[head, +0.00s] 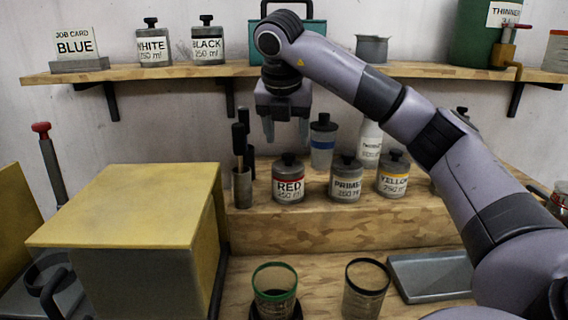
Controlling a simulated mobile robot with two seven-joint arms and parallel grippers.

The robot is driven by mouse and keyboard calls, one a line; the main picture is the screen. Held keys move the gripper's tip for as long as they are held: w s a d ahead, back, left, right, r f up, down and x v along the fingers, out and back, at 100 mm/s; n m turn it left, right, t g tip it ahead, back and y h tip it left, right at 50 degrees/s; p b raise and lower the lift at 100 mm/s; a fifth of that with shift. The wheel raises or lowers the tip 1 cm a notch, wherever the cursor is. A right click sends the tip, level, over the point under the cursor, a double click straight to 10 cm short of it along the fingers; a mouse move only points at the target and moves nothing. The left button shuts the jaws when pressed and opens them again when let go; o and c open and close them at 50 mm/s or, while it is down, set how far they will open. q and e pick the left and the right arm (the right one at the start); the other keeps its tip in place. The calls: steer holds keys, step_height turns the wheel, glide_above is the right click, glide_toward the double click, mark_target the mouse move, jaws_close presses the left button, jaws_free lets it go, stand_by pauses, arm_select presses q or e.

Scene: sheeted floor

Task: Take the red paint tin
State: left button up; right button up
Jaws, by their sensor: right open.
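The red paint tin (288,185) is a grey tin with a black knob lid and a white label reading RED, with a red band. It stands upright near the front of the raised wooden step, left of the PRIMER tin (346,182). My right gripper (286,138) hangs above and slightly behind or over the red tin, fingers pointing down. It is open and empty, with a gap between the fingertips and the tin's lid. My left gripper is not in view.
The YELLOW tin (392,178) stands further right. Dark-handled tools in a holder (242,186) stand close left. A yellow-topped box (130,205) fills the left. Two clear cups (274,290) stand in front. A shelf (190,71) runs above.

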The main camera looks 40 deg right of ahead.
mark_target(289, 154)
steer(key=p+x, duration=0.1)
steer(key=x, duration=0.4)
steer(key=shift+w+d+f, duration=0.25)
steer(key=shift+f, duration=0.05)
steer(key=c, duration=1.1)
